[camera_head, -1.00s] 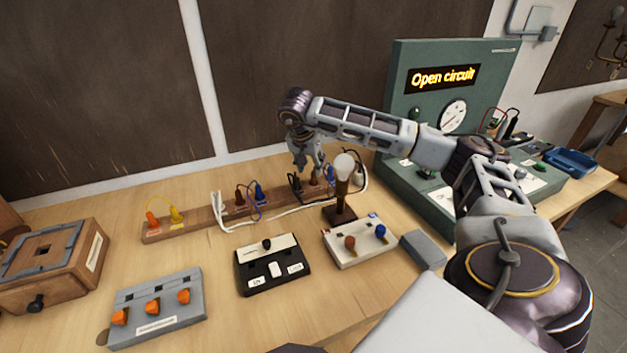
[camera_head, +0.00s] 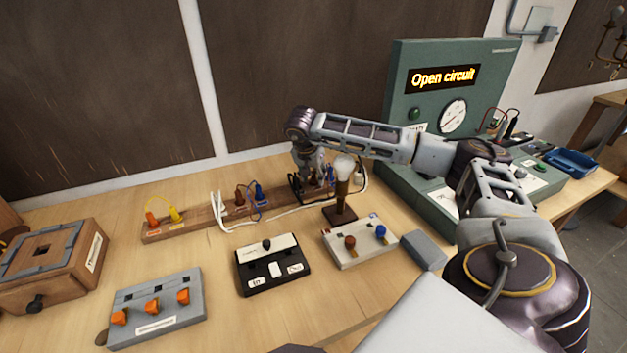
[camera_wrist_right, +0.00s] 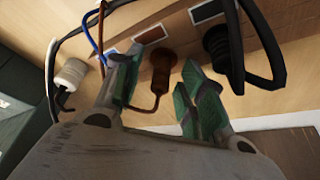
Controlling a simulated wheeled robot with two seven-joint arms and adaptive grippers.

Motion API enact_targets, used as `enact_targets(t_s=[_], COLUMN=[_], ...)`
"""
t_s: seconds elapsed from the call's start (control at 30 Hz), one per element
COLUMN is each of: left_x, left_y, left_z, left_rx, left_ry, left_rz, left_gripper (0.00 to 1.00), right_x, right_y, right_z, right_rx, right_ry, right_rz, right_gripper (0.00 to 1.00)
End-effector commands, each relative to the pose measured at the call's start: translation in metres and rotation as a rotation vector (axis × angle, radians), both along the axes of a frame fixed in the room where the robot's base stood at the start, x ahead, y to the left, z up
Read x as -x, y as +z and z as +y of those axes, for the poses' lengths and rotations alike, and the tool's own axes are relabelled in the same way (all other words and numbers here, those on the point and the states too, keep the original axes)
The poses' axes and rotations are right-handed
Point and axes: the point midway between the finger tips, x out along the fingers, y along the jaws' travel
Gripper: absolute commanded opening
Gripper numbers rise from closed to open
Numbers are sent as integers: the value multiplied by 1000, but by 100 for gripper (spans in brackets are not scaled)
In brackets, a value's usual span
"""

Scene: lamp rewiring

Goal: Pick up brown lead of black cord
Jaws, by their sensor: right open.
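The brown lead (camera_wrist_right: 160,72) stands as a small brown plug at the wooden rack (camera_wrist_right: 185,28) in the right wrist view, its thin brown wire curling down and to the left. My right gripper (camera_wrist_right: 158,80) is open, with one green-padded finger on each side of the brown plug in the picture; I cannot tell whether they touch it. A black lead (camera_wrist_right: 220,48) with thick black cord stands beside it. In the head view my right gripper (camera_head: 312,182) is low over the rack's right part and hides most of the brown lead. My left gripper is not in view.
A blue wire (camera_wrist_right: 92,38) runs left of the brown plug. The bulb on its stand (camera_head: 344,168) is close to my right gripper. Switch boxes (camera_head: 272,265) stand in front. The green panel (camera_head: 402,75) reads "Open circuit".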

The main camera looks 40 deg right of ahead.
Motion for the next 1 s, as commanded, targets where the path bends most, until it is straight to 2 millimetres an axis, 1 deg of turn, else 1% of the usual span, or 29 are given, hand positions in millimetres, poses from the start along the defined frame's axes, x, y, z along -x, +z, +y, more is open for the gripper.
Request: enact_targets(t_s=[0.4,0.43,0.73,1.0], left_x=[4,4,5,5], left_y=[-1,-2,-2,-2], left_z=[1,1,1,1], left_rx=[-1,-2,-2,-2], left_ry=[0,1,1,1], left_rz=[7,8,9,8], left_gripper=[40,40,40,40], right_x=[0,0,0,0], right_y=[0,0,0,0], right_z=[0,0,0,0], right_rx=[0,0,0,0], right_ry=[0,0,0,0], right_rz=[-1,-1,-1,-1], right_gripper=[41,39,1,0])
